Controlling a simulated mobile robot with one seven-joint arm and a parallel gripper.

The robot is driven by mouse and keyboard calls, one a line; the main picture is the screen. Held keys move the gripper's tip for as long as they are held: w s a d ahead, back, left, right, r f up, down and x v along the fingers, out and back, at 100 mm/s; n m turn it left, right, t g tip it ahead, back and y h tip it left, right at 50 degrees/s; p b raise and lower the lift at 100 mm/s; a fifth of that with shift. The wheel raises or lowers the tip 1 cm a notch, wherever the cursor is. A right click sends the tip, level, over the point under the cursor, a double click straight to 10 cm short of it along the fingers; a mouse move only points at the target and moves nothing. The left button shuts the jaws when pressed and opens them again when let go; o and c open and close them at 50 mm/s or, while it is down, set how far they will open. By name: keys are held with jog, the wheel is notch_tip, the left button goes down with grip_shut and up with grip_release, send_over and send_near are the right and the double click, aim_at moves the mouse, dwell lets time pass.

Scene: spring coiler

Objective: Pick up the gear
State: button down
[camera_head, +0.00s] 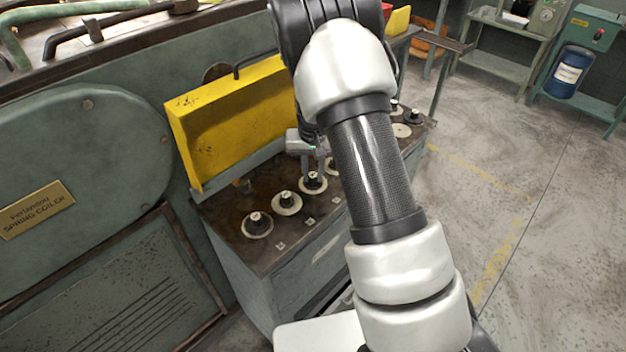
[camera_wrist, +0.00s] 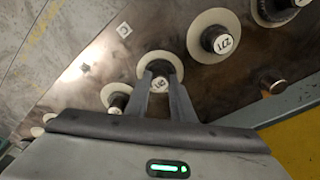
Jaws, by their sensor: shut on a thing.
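Several gears, each a pale disc with a dark hub and a light, marked top, stand in a row on a brown worktop (camera_head: 240,222). My gripper (camera_head: 311,170) points down over one gear (camera_head: 313,184) in the middle of the row. In the wrist view my gripper (camera_wrist: 161,80) has its two fingers on either side of the dark hub of that gear (camera_wrist: 147,62), shut on it. The gear appears still at worktop level; whether any gap lies beneath it cannot be told. Neighbouring gears (camera_head: 286,203) (camera_head: 257,225) stand nearer in the row.
A yellow raised cover (camera_head: 235,115) stands behind the row. The green spring coiler housing (camera_head: 80,160) fills the left. A bare dark peg (camera_wrist: 272,82) stands beside the gears. My arm hides part of the row. The floor (camera_head: 480,200) to the right is clear.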

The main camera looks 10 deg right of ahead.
aim_at(313, 175)
notch_tip(313, 175, up, 12)
jog(key=p, duration=0.2)
jog(key=shift+r, duration=0.2)
dwell(0.3)
